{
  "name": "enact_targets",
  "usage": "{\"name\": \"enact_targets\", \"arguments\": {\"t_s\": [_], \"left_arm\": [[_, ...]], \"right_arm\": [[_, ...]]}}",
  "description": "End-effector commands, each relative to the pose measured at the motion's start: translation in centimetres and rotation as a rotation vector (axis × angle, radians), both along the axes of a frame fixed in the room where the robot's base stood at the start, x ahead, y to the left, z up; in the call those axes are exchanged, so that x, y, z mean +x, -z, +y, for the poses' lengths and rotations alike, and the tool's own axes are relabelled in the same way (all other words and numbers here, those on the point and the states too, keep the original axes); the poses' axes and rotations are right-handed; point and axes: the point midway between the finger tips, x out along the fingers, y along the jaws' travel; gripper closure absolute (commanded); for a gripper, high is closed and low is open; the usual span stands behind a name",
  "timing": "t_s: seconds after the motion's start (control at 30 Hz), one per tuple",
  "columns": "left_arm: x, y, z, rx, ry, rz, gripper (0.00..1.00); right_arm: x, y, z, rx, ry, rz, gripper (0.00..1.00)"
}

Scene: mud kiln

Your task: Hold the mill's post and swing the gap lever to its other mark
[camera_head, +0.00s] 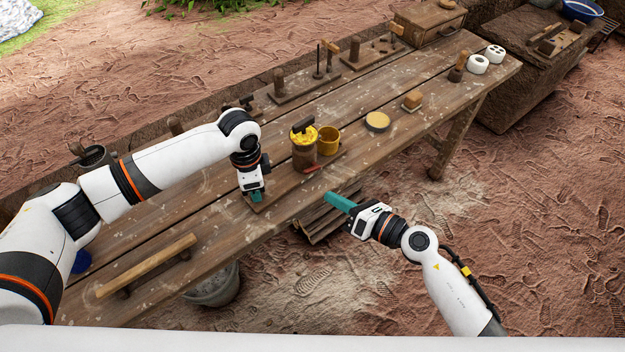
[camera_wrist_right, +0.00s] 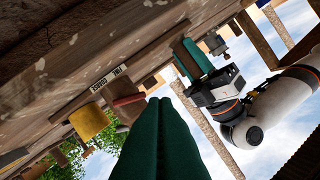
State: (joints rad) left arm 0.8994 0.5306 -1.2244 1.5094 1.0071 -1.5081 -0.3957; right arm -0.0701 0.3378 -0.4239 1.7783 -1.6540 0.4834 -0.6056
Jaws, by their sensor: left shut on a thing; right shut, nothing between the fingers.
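The mill (camera_head: 304,155) is a brown drum with yellow stuff and a black piece on top, standing on a board along the table's front edge. A small red piece, apparently the gap lever (camera_head: 314,168), lies low at its front right. My left gripper (camera_head: 256,197) is shut at the board's left end; the right wrist view shows its green fingers (camera_wrist_right: 192,58) around a brown post. My right gripper (camera_head: 330,197) is shut and empty, apart from the mill, off the table's front edge. A FINE/COARSE label (camera_wrist_right: 108,78) shows beside a reddish-brown block (camera_wrist_right: 124,98); the lever's mark is unclear.
A yellow mug (camera_head: 328,140) stands close right of the mill. A round pale-topped piece (camera_head: 377,121) and a small block (camera_head: 412,100) are further right. Stacked wood (camera_head: 325,220) lies below the front edge. A wooden rail (camera_head: 148,265) is at front left.

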Motion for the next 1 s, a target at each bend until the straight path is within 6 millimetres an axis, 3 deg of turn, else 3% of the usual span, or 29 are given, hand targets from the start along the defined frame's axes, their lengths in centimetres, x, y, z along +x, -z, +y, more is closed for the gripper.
{"name": "enact_targets", "arguments": {"t_s": [0.3,0.77,1.0], "left_arm": [[0.0,-0.1,0.0,-0.001,-0.001,-0.001,1.0],[0.1,-0.1,0.0,-0.001,-0.001,-0.001,1.0],[0.0,-0.1,0.0,-0.001,0.0,-0.001,1.0]], "right_arm": [[1.0,0.6,-1.5,-0.253,0.004,-0.102,1.0],[1.2,0.7,-1.8,-0.287,0.008,-0.114,1.0],[2.7,1.3,0.0,-0.283,0.007,-0.114,1.0]]}}
